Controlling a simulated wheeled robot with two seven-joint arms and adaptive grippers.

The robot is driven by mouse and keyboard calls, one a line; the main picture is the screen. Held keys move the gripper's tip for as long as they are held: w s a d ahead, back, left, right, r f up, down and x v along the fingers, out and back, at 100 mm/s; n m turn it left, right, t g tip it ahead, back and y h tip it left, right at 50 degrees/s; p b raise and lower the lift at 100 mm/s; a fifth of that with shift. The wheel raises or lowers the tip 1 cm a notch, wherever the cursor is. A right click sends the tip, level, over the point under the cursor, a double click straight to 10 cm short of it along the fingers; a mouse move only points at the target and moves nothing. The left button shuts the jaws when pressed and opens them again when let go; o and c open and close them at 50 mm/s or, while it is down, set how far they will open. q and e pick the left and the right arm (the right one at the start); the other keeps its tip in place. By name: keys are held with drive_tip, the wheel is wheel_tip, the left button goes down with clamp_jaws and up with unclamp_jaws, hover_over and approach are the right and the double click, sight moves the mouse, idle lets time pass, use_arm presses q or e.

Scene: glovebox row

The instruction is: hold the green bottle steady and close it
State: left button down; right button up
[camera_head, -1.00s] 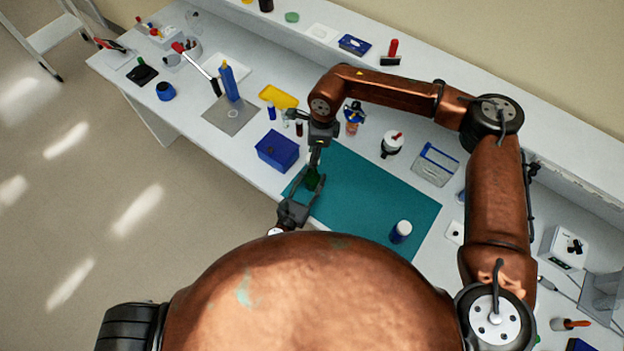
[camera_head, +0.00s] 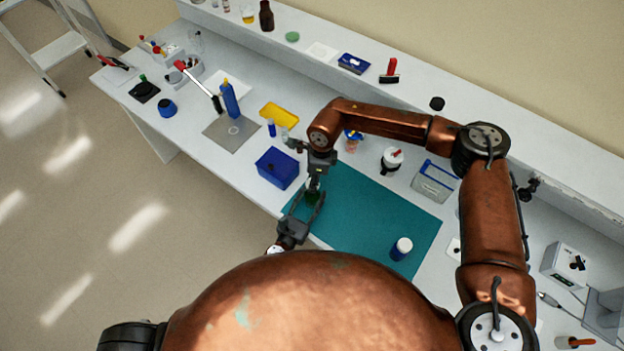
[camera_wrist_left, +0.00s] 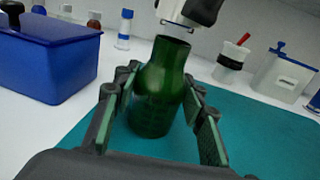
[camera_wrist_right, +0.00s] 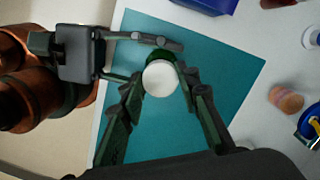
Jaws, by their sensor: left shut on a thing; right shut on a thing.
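The green bottle (camera_wrist_left: 160,88) stands upright at the left end of the teal mat (camera_head: 375,215). Its open dark mouth faces up in the left wrist view. My left gripper (camera_head: 308,200) is shut around the bottle's body, with one finger on each side. My right gripper (camera_wrist_right: 160,85) is above the bottle and shut on a round white cap (camera_wrist_right: 160,78). In the left wrist view, the white cap (camera_wrist_left: 176,16) is slightly above the mouth, with a small gap between them. In the head view, the bottle (camera_head: 312,197) is mostly hidden by my grippers.
A blue box (camera_head: 277,168) stands close left of the bottle. A white-lidded jar (camera_head: 401,248) stands on the mat's right part. A cup with a red-tipped item (camera_head: 392,160) and a blue-handled caddy (camera_head: 434,182) stand behind. The mat's middle is clear.

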sight(312, 195)
drive_tip(key=shift+f, duration=0.9)
drive_tip(key=shift+f, duration=0.6)
